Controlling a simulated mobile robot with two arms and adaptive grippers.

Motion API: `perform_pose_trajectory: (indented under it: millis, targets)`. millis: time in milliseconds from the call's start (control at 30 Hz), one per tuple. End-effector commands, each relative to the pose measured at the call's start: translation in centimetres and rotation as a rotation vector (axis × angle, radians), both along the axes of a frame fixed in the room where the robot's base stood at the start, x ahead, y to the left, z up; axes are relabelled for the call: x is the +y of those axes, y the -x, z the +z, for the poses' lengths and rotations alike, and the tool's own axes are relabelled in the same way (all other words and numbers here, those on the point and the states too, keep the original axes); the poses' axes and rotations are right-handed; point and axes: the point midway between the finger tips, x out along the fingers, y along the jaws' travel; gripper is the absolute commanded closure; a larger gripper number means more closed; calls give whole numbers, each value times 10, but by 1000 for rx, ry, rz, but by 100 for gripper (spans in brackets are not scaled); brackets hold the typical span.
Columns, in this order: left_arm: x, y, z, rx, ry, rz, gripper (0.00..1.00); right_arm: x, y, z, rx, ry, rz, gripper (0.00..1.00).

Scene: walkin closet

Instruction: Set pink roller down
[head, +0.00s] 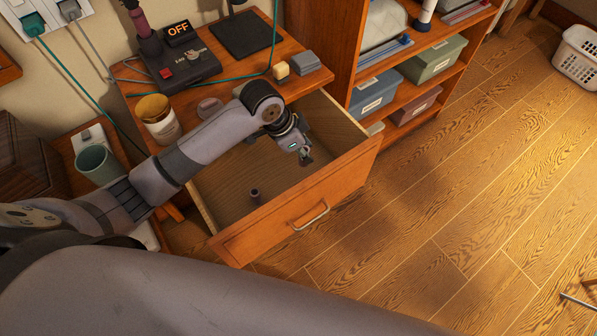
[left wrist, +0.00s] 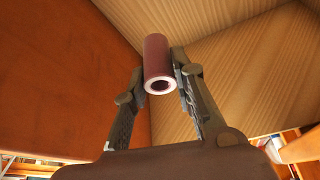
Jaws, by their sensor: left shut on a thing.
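My left gripper (head: 306,158) is over the open wooden drawer (head: 290,222), with its fingers pointing down towards the inside. In the left wrist view the gripper (left wrist: 160,75) is shut on the pink roller (left wrist: 156,55), a dull dark-pink tube with a pale rim and a hollow end. The roller sits between the two fingertips. In the head view the held roller is hard to make out. A small dark cylinder (head: 256,196) stands on the drawer floor, to the left of the gripper. My right gripper is not in view.
A shelf (head: 340,50) with lidded boxes stands right. The drawer is mostly empty.

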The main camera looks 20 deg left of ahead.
Motion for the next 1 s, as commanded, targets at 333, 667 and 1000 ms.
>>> perform_pose_trajectory:
  millis: [333, 667, 1000]
  targets:
    - [0, 0, -71, 1, -1, 1, 100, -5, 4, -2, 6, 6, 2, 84]
    - [0, 0, -111, 2, 0, 3, 100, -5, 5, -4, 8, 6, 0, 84]
    - [0, 0, -118, -1, -1, 1, 100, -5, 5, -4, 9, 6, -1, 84]
